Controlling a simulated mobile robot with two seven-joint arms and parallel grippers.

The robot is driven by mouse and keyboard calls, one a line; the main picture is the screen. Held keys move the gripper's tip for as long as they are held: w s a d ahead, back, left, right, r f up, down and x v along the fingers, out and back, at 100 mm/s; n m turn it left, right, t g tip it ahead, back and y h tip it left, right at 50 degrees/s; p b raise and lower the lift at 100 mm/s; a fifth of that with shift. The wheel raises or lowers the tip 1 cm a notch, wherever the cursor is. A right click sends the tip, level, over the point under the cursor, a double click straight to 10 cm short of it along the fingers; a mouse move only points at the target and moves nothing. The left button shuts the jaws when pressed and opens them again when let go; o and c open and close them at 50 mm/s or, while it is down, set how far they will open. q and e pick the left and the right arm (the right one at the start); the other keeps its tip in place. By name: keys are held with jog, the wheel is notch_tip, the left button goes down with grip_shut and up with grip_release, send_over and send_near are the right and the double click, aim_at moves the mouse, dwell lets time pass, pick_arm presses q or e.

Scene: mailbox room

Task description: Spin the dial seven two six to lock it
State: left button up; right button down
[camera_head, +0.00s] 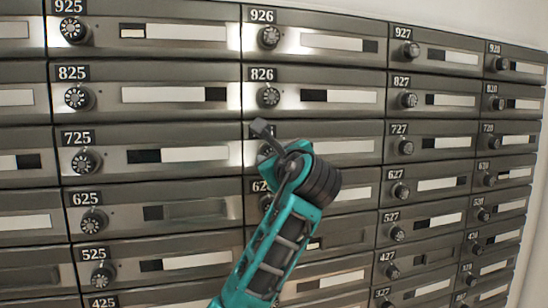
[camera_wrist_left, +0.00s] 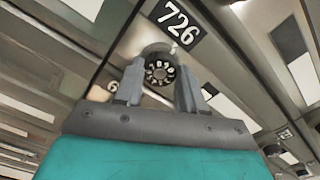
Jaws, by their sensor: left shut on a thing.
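The mailbox door labelled 726 shows its number plate (camera_wrist_left: 174,26) in the left wrist view, with its round numbered dial (camera_wrist_left: 160,72) just below. My left gripper (camera_wrist_left: 158,85) has its two grey fingers on either side of this dial and is shut on it. In the head view my left gripper (camera_head: 268,140) reaches up to the spot between doors 826 and 626 and hides the 726 plate and dial. The digits on the dial are too small to read surely. My right gripper is in neither view.
Rows of dark metal mailbox doors fill the wall, each with a dial, a small window and a pale label strip. The dial of 826 (camera_head: 268,97) is just above my gripper, and the dial of 725 (camera_head: 84,161) is to the left. A pale wall (camera_head: 440,18) shows above the boxes.

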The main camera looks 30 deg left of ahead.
pick_arm(q)
jog(key=shift+m, duration=0.4)
jog(key=o, duration=1.1)
jog(key=shift+c, duration=0.2)
jog(key=v, duration=1.3)
jog(key=shift+b, duration=0.35)
jog(key=shift+a, duration=0.1)
